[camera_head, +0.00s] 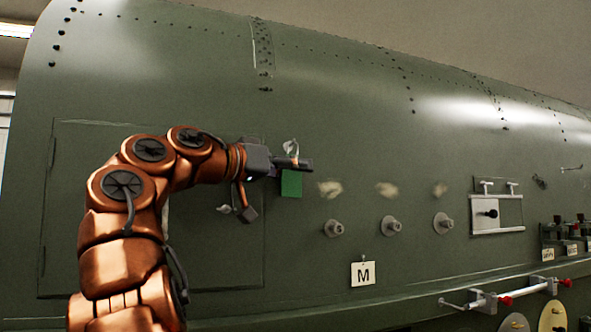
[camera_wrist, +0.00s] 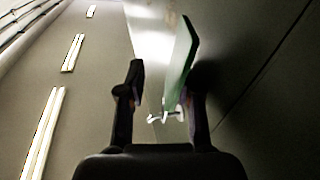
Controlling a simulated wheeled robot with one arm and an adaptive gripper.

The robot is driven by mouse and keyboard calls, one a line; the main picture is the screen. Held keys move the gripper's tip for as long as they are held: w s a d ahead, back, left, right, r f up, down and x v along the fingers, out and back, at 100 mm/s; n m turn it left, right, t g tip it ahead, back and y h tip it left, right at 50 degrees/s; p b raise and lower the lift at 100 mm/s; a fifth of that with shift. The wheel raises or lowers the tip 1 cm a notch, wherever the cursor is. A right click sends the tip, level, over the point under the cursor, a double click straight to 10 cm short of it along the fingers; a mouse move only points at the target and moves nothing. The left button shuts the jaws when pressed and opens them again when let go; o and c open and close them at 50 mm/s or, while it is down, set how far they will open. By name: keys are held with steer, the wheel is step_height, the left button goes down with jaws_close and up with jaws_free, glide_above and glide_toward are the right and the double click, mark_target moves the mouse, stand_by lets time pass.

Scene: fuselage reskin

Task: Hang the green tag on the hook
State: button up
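The green tag (camera_head: 291,183) is a flat square close against the green fuselage skin. My gripper (camera_head: 279,190) is at the tag, with one dark finger crossing in front of its top edge and the other finger lower left, apart from it. A pale hook (camera_head: 290,147) shows just above that upper finger. In the wrist view the tag (camera_wrist: 181,62) stands edge-on beside the right finger, with a clear gap to the left finger. The pale hook (camera_wrist: 166,117) shows between the fingers at the tag's lower end. Whether the tag hangs on the hook is hidden.
Several round knobs (camera_head: 391,226) stick out of the skin to the right. A white card marked M (camera_head: 363,273) is below them. A latch panel (camera_head: 497,214) and a rail with red ends (camera_head: 508,292) are further right. A small fitting (camera_head: 225,209) is left of the lower finger.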

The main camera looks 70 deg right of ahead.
steer(key=v, duration=0.7)
steer(key=shift+w+a, duration=0.3)
steer(key=shift+s, duration=0.1)
